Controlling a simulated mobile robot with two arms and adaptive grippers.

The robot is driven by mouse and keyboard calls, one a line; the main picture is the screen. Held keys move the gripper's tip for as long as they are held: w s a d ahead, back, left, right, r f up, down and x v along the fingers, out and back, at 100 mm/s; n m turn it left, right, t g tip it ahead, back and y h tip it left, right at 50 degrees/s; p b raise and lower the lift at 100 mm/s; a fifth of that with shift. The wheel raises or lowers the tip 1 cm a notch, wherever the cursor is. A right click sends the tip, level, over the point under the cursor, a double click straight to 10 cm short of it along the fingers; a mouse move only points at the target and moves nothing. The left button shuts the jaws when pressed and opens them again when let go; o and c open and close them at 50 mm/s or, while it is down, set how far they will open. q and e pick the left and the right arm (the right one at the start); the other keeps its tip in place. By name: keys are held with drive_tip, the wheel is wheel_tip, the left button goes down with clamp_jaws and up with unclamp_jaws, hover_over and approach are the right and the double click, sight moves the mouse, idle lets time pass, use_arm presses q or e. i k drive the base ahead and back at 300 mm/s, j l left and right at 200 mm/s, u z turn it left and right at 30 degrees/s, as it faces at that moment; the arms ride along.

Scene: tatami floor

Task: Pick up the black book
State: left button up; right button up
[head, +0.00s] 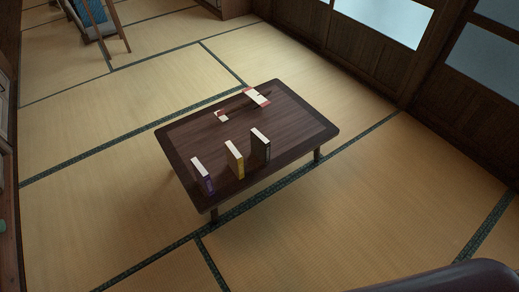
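A black book (263,151) stands upright near the right front edge of a low dark wooden table (185,147). Its white page edge faces up and its dark cover faces the camera. A yellow book (238,168) stands upright just to its left, with a small gap between them. A purple book (207,183) stands further left along the same edge. Neither of my grippers shows in the head view.
A larger red and white item (257,97) and a smaller one (222,116) lie on the table's far half. Tatami floor (320,230) around the table is clear. A wooden chair (98,30) stands far left; wooden walls with windows line the right. A dark rounded shape fills the lower right corner.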

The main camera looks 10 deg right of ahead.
sight(261, 145)
drive_tip(key=i+l+z, duration=0.15)
drive_tip(key=i, duration=0.35)
drive_tip(key=i+l+z, duration=0.2)
drive_tip(key=i, duration=0.3)
